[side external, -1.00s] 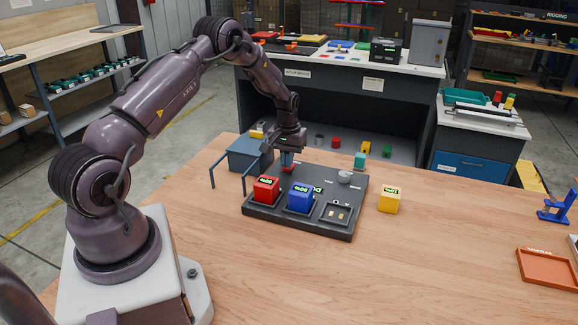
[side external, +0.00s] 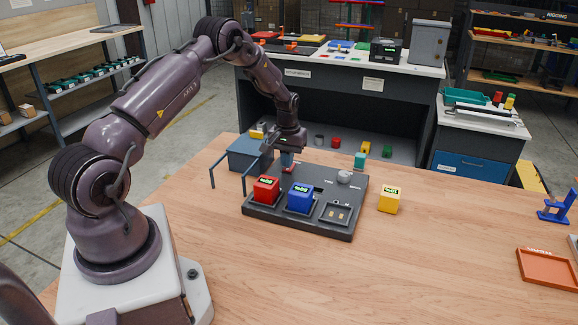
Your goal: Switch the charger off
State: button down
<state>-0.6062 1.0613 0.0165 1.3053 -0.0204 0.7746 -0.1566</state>
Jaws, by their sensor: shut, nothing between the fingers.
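The charger (side external: 258,213) is a dark grey slab on the wooden table. A red block (side external: 266,190) and a blue block (side external: 300,198), both with lit green displays, sit in its front bays. The third bay (side external: 335,214) is empty, with contacts showing. A pale round knob (side external: 344,177) is at its back right. My gripper (side external: 287,160) is shut and empty, pointing down at the charger's back left. A small red part (side external: 287,169), perhaps the switch, shows just below the fingertips; contact and its position cannot be told. The charger's panel behind the blue block looks dark.
A yellow block (side external: 389,200) with a lit display stands right of the charger. A blue-grey box with rails (side external: 248,155) is behind left. A teal block (side external: 360,160) stands behind. An orange tray (side external: 548,268) lies far right. The front table is clear.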

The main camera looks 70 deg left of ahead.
jog(key=shift+r, duration=3.05)
jog(key=shift+s+d+f, duration=0.15)
jog(key=shift+s+f, duration=0.05)
jog(key=shift+s+d+f+g, duration=0.3)
jog(key=shift+s+d+f, duration=0.2)
jog(key=shift+s, duration=0.25)
jog(key=s+d+r+m+t, duration=0.3)
jog(key=s+d+r+m, duration=0.1)
jog(key=s+d+r, duration=0.6)
jog(key=s+d+r+m+t, duration=0.3)
jog(key=s+d+r, duration=0.6)
jog(key=d+r, duration=0.6)
jog(key=shift+s+d+r+m, duration=0.4)
jog(key=shift+d+m, duration=0.6)
jog(key=shift+d, duration=0.45)
